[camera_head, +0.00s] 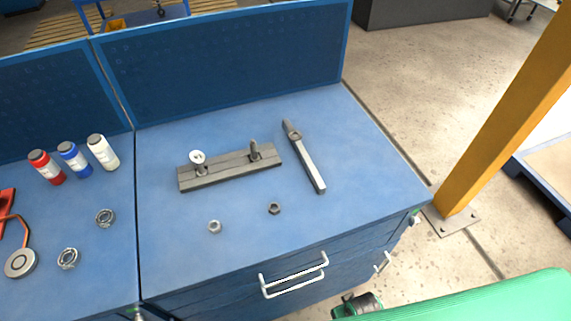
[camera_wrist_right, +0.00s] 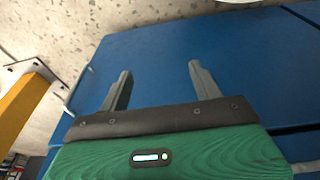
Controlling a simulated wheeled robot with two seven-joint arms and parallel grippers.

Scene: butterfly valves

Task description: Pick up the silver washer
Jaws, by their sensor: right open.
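A round, pale silver washer-like disc (camera_head: 197,157) sits at the top of the left post on a grey bar (camera_head: 228,170) on the blue workbench (camera_head: 350,180), in the head view. The bar's right post is a bare dark bolt (camera_head: 254,150). My right gripper (camera_wrist_right: 159,72) is open and empty in the right wrist view, above a bare blue surface. No washer shows between its fingers. In the head view a green part of my right arm shows at the bottom right, away from the bar. My left gripper is not in view.
A silver nut (camera_head: 215,227) and a dark nut (camera_head: 274,208) lie in front of the bar. A wrench-like tool (camera_head: 305,158) lies to its right. Two metal rings (camera_head: 105,217) and three bottles (camera_head: 70,158) are at left. A blue back panel (camera_head: 225,65) stands behind.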

